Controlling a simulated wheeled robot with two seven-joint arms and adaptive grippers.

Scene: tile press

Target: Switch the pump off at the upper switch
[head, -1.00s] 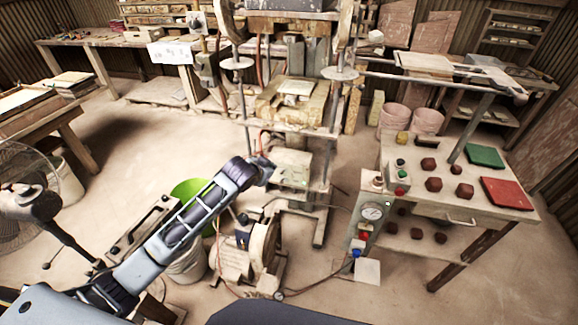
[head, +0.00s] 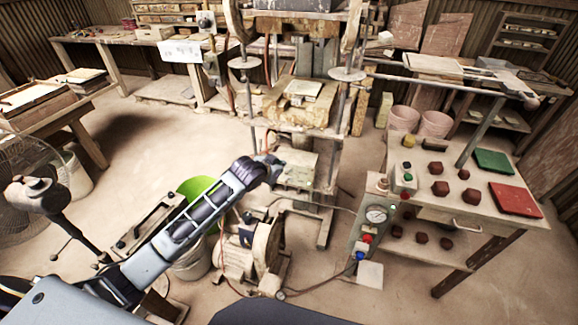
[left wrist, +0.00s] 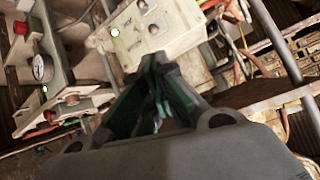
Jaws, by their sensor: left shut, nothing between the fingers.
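In the left wrist view a pale panel (left wrist: 165,35) with small round knobs and a glowing pale-green lamp (left wrist: 115,33) lies just beyond my left gripper (left wrist: 160,122). Which knob is the upper switch I cannot tell. The gripper is shut and empty, its dark green fingers together, and seems apart from the panel. In the head view my left gripper (head: 274,166) is in front of the press's lower part, above a machine with a round housing (head: 265,240), possibly the pump. My right gripper is not in view.
A gauge panel (head: 360,235) with red and blue knobs stands right of the press (head: 292,108). A small button box (head: 404,180) sits on the right table (head: 465,220).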

